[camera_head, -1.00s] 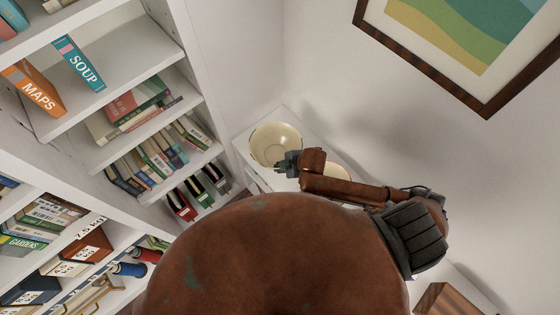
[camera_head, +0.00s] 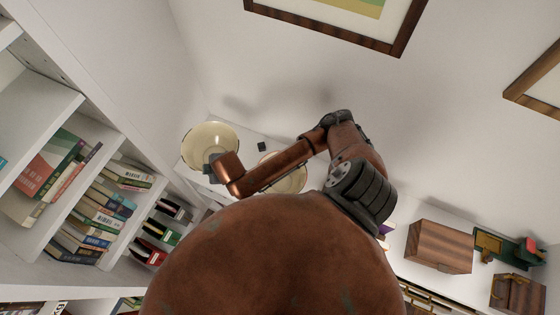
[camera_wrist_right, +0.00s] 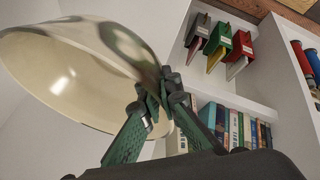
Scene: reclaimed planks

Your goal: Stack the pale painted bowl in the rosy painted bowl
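The pale painted bowl (camera_head: 212,140), cream inside, is at the left end of the white surface in the head view. In the right wrist view it (camera_wrist_right: 60,70) looks tilted, with grey-green patches on its outer wall. My right gripper (camera_head: 212,170) pinches its rim; the two green fingers (camera_wrist_right: 163,88) close on the bowl wall. A second bowl (camera_head: 292,180), probably the rosy painted bowl, stands right of it, partly hidden behind my right arm. Only its cream inside shows, so its outer colour cannot be told. My left gripper is not in view.
A small dark block (camera_head: 262,147) lies on the white surface near the wall, between the bowls. A bookcase (camera_head: 110,150) with several books stands close on the left. A wooden box (camera_head: 440,246) and a green-and-brass item (camera_head: 489,245) are at the right.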

